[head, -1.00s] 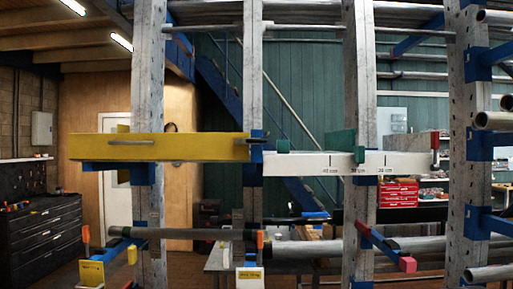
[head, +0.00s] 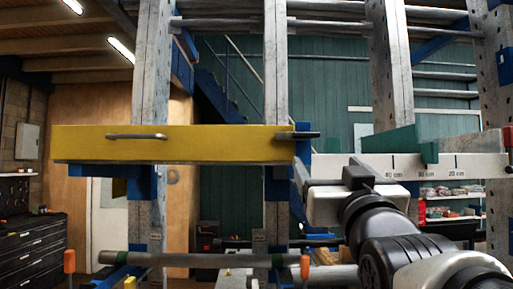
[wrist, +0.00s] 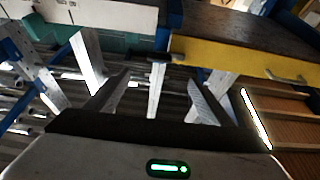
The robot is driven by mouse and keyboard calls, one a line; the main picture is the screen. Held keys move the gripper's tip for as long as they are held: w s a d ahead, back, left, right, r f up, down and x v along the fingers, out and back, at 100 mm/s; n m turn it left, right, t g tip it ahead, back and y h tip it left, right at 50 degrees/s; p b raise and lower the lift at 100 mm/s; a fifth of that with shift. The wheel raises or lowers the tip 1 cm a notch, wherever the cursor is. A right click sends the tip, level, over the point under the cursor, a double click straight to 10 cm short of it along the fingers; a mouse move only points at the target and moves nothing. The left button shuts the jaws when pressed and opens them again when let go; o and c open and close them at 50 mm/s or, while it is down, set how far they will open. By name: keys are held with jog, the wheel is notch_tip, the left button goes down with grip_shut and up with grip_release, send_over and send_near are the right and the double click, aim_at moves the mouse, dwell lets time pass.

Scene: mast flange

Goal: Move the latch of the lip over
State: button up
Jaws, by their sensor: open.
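The yellow lip (head: 200,145) is a long horizontal bar with a grey handle (head: 137,136) on its front. Its latch (head: 305,135), a small dark bar, lies flat across the lip's right end at a blue bracket (head: 303,152). In the wrist view, the latch (wrist: 166,58) shows just beyond the fingers, beside the yellow lip (wrist: 240,57). My gripper (head: 326,174) is below and slightly right of the latch in the head view. In the wrist view, my gripper (wrist: 158,88) has its fingers wide apart, with nothing between them.
A white beam with centimetre marks (head: 470,166) runs right of the latch, with a teal stop (head: 415,147) on it. Grey uprights (head: 277,65) stand behind. A grey tube (head: 190,260) lies lower, and dark drawers (head: 30,250) stand at far left.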

aim_at(307, 136)
jog(key=p+x, duration=0.2)
jog(key=x, duration=0.6)
jog(key=p+x, duration=0.2)
jog(key=x, duration=0.7)
jog(key=shift+r+p, duration=0.3)
jog(key=shift+p, duration=0.05)
jog(key=c, duration=1.5)
